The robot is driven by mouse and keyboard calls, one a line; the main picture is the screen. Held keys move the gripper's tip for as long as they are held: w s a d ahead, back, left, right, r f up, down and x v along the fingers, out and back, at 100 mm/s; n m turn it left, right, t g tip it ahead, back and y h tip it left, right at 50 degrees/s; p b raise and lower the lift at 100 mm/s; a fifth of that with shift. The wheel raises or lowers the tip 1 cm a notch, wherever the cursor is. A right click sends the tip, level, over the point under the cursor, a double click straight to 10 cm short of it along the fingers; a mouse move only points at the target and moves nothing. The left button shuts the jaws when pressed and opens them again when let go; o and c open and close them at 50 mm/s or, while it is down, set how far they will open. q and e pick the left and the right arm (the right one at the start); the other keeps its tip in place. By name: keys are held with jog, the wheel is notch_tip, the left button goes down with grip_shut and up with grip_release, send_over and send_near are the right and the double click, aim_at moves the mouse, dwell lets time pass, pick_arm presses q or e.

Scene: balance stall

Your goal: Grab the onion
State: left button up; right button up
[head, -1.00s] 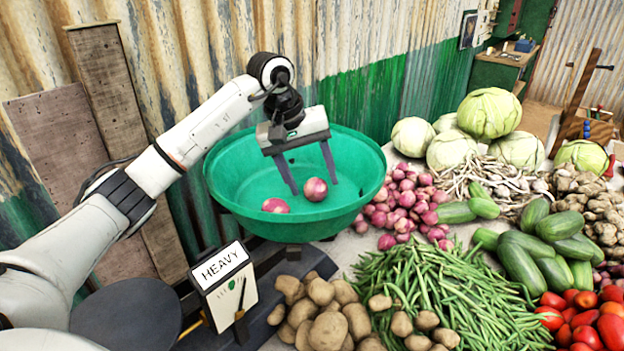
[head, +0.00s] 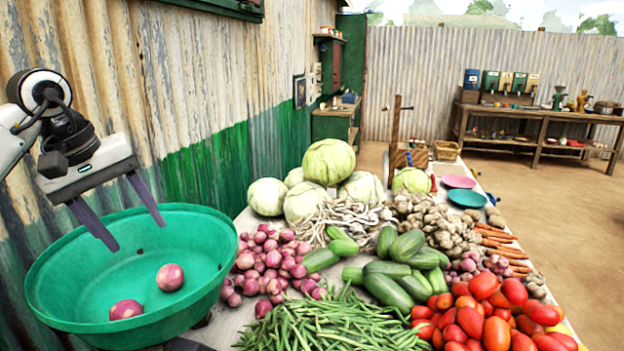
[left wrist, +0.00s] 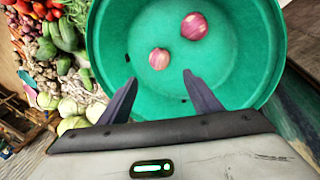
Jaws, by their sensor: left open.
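Two red onions lie in the green bowl (head: 60,262). One onion (head: 170,277) is near the bowl's middle, the other onion (head: 126,309) is nearer its front rim. Both show in the left wrist view, one onion (left wrist: 159,59) just beyond the fingertips and the other onion (left wrist: 194,26) farther off. My left gripper (head: 135,232) is open and empty above the back part of the bowl, fingers pointing down. Its fingertips (left wrist: 160,80) are apart from both onions. A heap of red onions (head: 272,262) lies on the table right of the bowl. My right gripper is not in view.
Green beans (head: 330,322), cucumbers (head: 395,270), tomatoes (head: 485,312) and cabbages (head: 328,165) crowd the table. A corrugated wall (head: 190,90) stands close behind the bowl. Open floor (head: 575,220) lies to the right, with a workbench (head: 540,125) at the back.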

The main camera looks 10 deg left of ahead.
aim_at(164, 268)
pick_arm(q)
jog(key=shift+f, duration=0.1)
jog(key=x, duration=1.2)
jog(key=shift+p, duration=0.3)
jog(key=shift+r, duration=1.9)
